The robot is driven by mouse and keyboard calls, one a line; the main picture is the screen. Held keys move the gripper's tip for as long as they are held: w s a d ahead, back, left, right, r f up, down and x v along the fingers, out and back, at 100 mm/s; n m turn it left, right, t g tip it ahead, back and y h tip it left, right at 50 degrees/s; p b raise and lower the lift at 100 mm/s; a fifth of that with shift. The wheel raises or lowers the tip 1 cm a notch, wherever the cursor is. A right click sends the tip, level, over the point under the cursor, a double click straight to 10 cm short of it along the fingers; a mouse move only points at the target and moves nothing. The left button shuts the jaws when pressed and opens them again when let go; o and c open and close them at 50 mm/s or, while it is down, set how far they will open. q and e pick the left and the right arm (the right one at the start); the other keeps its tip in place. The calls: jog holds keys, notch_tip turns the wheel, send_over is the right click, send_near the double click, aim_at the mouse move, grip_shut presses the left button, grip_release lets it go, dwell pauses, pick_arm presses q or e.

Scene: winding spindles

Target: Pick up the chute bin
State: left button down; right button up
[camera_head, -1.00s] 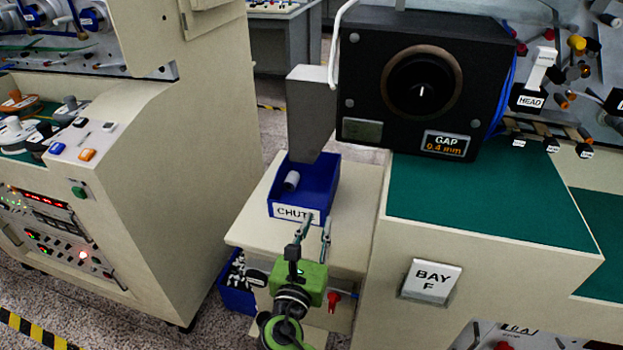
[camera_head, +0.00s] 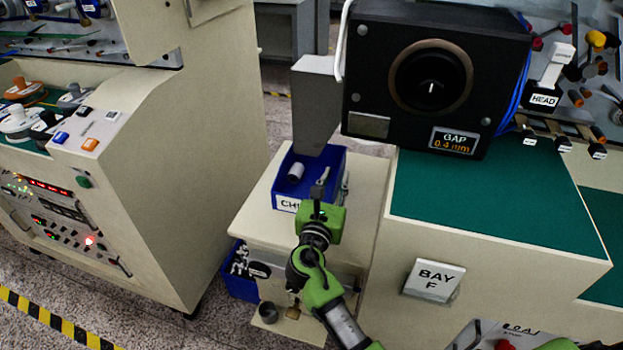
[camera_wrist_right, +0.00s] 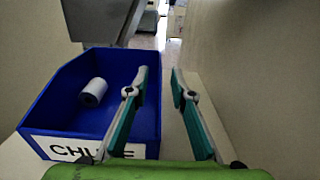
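The chute bin (camera_head: 287,203) is an open blue box with a white label, standing on a cream stand under a grey chute. It also shows in the right wrist view (camera_wrist_right: 45,112), with a white cylinder (camera_wrist_right: 93,92) lying inside. My right gripper (camera_head: 335,180) is at the bin's right side, reaching in from the front. In the right wrist view my right gripper (camera_wrist_right: 160,82) is open: one finger is over the bin's inside and the other is outside its right wall. Contact with the wall cannot be told. My left gripper is not in view.
The grey chute (camera_head: 315,110) hangs just behind and above the bin. A black gap unit (camera_head: 440,75) and a green-topped bench (camera_head: 480,205) stand to the right. Another blue bin (camera_head: 238,285) with small parts sits low beside the stand (camera_head: 250,228).

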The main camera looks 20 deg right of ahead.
aim_at(338, 172)
jog(key=x, duration=0.3)
jog(key=shift+w+d, duration=0.1)
jog(key=shift+d, duration=0.05)
grip_shut()
